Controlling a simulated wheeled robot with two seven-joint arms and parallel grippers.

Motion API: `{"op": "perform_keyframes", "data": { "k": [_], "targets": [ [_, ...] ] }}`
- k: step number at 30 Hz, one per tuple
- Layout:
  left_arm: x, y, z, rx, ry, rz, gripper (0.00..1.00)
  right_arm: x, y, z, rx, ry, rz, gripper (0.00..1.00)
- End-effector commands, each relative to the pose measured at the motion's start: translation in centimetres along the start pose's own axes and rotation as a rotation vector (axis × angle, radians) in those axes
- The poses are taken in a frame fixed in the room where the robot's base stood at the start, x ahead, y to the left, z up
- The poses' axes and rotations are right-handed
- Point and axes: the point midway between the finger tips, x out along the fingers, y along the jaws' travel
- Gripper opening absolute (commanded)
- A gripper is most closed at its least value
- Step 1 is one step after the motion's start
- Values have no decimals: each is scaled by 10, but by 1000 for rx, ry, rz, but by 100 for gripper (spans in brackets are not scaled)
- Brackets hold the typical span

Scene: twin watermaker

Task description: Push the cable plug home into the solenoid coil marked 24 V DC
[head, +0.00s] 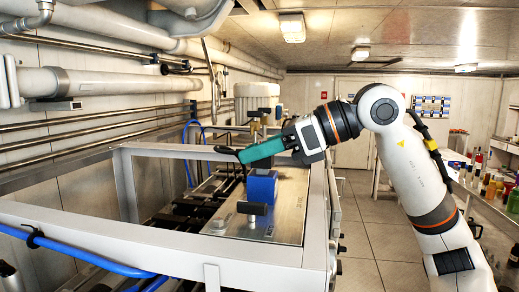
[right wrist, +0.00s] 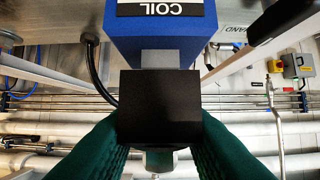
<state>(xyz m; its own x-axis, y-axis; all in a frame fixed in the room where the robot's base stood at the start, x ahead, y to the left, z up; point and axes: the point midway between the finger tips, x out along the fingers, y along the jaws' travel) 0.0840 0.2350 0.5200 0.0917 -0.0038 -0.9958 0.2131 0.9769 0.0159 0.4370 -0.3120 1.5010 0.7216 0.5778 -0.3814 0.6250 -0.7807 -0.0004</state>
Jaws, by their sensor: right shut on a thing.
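My right gripper (head: 243,156) has green fingers and reaches in from the right over the steel plate. In the right wrist view its fingers (right wrist: 160,140) are shut on the black cable plug (right wrist: 160,105). The blue solenoid coil (right wrist: 160,30) is just beyond the plug, with a label reading COIL upside down; no 24 V DC marking is legible. A grey piece (right wrist: 160,60) shows between plug and coil; I cannot tell how far the plug is seated. In the head view the blue coil (head: 263,184) sits below the fingers. My left gripper is not in view.
A grey frame (head: 150,238) surrounds the steel plate (head: 290,200). A black cable (right wrist: 92,65) hangs left of the coil in the right wrist view. A blue hose (head: 80,261) runs along the near rail. A bench with bottles stands at the right. Floor (head: 375,240) is clear.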

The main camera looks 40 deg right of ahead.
Motion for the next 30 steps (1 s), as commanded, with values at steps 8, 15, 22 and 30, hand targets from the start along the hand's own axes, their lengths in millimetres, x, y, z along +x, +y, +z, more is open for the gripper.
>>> {"op": "perform_keyframes", "data": {
  "k": [8,15,22,30],
  "targets": [
    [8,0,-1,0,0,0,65,3,0,8,0,0,0,12],
    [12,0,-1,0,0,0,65,5,0,13,0,0,0,12],
    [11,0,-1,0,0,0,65,5,0,12,0,0,0,54],
    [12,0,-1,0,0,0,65,3,0,12,0,0,1,54]
  ]
}}
